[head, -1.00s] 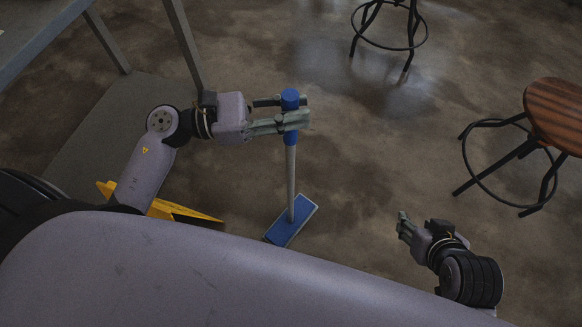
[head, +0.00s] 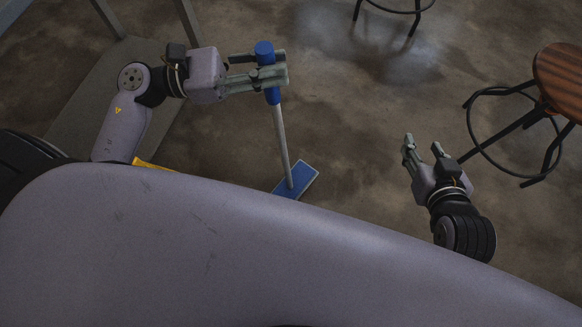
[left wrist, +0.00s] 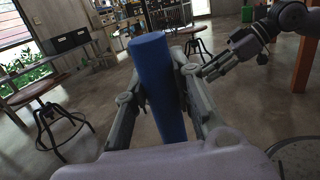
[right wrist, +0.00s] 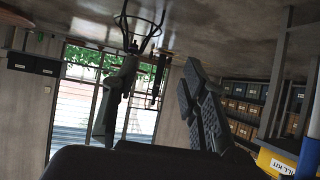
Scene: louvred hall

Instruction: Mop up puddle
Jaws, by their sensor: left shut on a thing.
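The mop has a blue grip (head: 264,50), a grey pole (head: 282,145) and a flat blue head (head: 300,180) on the concrete floor. My left gripper (head: 272,68) is shut around the blue grip; the pole leans with its top to the left. In the left wrist view the grip (left wrist: 157,85) stands between the fingers. My right gripper (head: 423,147) is empty, its fingers apart, right of the mop. A pale shiny patch (head: 372,50) lies on the floor beyond the mop; I cannot tell whether it is the puddle or reflected light.
A wooden-topped stool (head: 562,75) stands at the right, and another stool's black legs (head: 395,8) show at the top. A grey bench frame (head: 80,110) stands behind my left arm. A yellow spill-kit box (right wrist: 283,163) shows in the right wrist view. Floor around the mop head is open.

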